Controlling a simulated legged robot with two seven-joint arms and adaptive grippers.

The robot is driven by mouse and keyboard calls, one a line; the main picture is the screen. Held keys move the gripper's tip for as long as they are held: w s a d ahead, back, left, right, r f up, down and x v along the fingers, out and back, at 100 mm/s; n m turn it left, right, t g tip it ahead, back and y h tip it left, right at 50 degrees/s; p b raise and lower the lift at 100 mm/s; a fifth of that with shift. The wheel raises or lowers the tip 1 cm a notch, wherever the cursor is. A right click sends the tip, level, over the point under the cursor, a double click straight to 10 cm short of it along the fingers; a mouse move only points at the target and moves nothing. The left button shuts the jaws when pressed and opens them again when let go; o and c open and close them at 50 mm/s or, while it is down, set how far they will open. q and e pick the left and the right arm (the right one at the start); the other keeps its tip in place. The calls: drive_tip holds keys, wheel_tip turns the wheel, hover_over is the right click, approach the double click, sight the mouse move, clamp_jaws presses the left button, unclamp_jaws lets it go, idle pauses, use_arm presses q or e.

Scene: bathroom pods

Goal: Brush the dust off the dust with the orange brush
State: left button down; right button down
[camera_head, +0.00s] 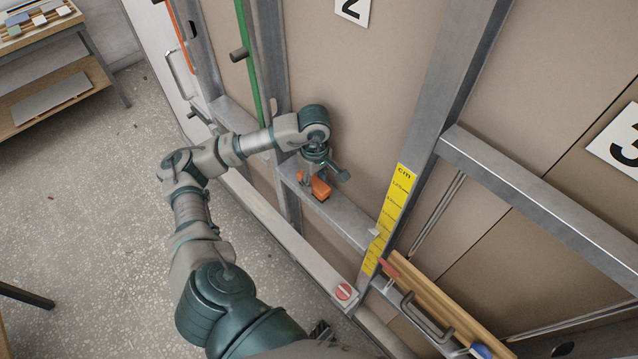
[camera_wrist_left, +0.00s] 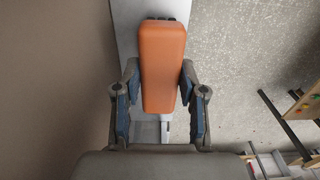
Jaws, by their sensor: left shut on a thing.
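The orange brush (camera_head: 321,188) is in my left gripper (camera_head: 314,178), just above or on the grey metal crossbar (camera_head: 345,218) of the wall frame. I cannot tell whether it touches the bar. In the left wrist view the brush's orange block (camera_wrist_left: 162,60) lies between the two fingers of my left gripper (camera_wrist_left: 160,84), with a grey ledge beneath it. My left gripper is shut on it. My right gripper does not show.
A yellow centimetre scale (camera_head: 390,218) stands on the upright right of the brush. A green pole (camera_head: 249,70) runs up the wall. A wooden shelf unit (camera_head: 60,85) stands top left; the speckled floor is open.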

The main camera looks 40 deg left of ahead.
use_arm(q)
drive_tip(key=shift+w+a+f+b, duration=0.15)
drive_tip(key=shift+a+b, duration=0.15)
drive_tip(key=shift+a, duration=1.05)
drive_tip(key=shift+d, duration=0.6)
drive_tip(key=shift+s+d+p, duration=0.2)
drive_tip(key=shift+d+p, duration=0.1)
drive_tip(key=shift+d, duration=1.55)
drive_tip(key=shift+s+d+p, duration=0.2)
drive_tip(key=shift+d+p, duration=0.05)
drive_tip(key=shift+d, duration=1.55)
drive_tip(key=shift+s+d+r, duration=0.1)
drive_tip(key=shift+d+r, duration=0.05)
drive_tip(key=shift+d, duration=1)
drive_tip(key=shift+s+d+r, duration=0.1)
drive_tip(key=shift+d, duration=1)
drive_tip(key=shift+r, duration=0.1)
wheel_tip(320, 180, up, 6)
drive_tip(key=p, duration=0.3)
drive_tip(key=shift+p, duration=0.35)
